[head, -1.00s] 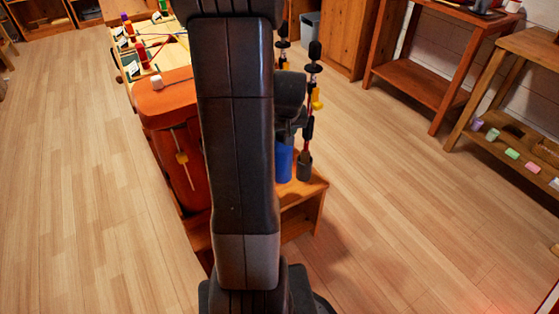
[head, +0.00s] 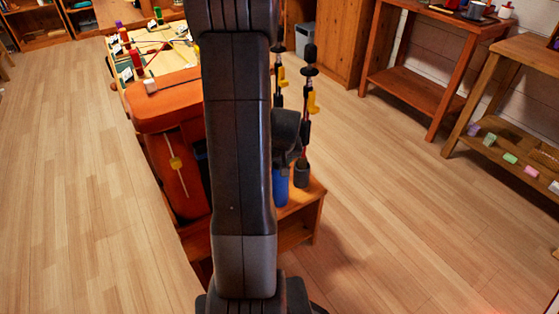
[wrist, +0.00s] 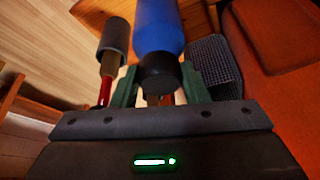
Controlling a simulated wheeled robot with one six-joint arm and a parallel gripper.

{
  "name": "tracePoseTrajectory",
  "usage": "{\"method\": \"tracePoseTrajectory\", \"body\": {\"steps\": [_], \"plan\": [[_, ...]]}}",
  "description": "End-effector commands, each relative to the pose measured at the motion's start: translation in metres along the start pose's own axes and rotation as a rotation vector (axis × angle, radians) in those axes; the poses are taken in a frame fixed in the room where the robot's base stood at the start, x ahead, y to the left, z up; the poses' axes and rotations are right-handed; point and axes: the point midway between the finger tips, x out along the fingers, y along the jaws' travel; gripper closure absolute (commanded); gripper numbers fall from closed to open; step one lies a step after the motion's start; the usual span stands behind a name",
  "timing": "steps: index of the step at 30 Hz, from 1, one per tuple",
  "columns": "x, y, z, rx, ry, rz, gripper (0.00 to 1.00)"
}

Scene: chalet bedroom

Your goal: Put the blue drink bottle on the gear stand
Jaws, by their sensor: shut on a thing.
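In the head view my arm hides most of the gripper. I cannot tell whether the bottle's base touches the stand.
An orange padded piece (head: 172,177) lies left of my arm. A wooden shelf table (head: 425,92) stands at the right. Floor between is clear.

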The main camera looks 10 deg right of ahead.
Motion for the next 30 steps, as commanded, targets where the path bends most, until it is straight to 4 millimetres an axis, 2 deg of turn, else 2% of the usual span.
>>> {"method": "tracePoseTrajectory", "body": {"steps": [2, 3, 5, 6, 14, 18, 23, 30], "plan": [[0.004, 0.000, 0.001, 0.000, 0.001, 0.000, 1.00], [0.002, 0.000, 0.001, 0.000, 0.000, 0.000, 0.51], [0.002, 0.000, 0.001, 0.000, 0.000, 0.000, 0.40], [0.002, 0.000, 0.001, 0.000, 0.000, 0.000, 0.37], [0.001, 0.000, 0.001, 0.000, 0.000, 0.000, 0.37], [-0.006, 0.000, -0.002, 0.000, 0.001, 0.000, 0.37], [-0.033, 0.000, -0.002, -0.001, 0.002, 0.001, 0.37], [-0.081, 0.000, -0.002, 0.000, 0.003, 0.001, 0.37]]}}
